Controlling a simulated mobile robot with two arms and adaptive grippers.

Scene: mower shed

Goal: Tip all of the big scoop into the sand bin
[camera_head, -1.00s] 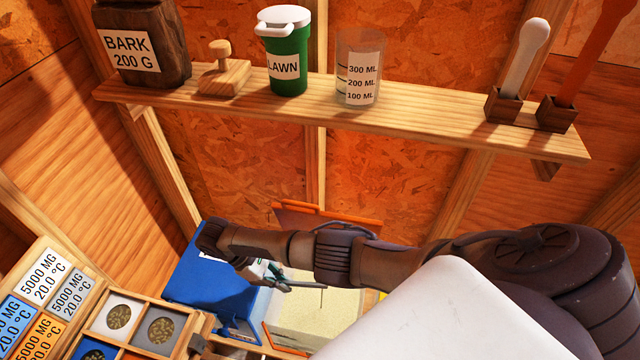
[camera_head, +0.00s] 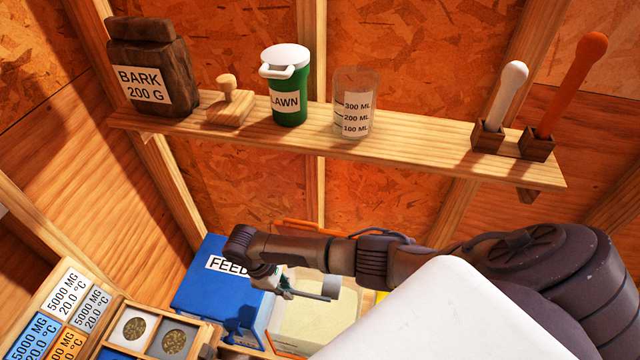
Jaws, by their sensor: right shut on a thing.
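My right gripper (camera_head: 268,280) hangs from my right arm, between the blue bin and a pale bin. It is shut on a thin grey handle that runs to the right. A small grey cup-like end (camera_head: 331,287) shows there, probably the scoop; I cannot see what is in it. The pale bin (camera_head: 318,322) below has sand-coloured contents and an orange lid raised behind it; its label is not visible, so I cannot confirm it is the sand bin. My arm covers part of it. My left gripper is not in view.
A blue bin (camera_head: 212,290) labelled FEED stands just left of the gripper. A wooden tray (camera_head: 160,322) with sample compartments is at lower left. The shelf (camera_head: 420,145) above holds a bark block, a wooden stamp, a green LAWN jar, a measuring cup and two handled tools.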

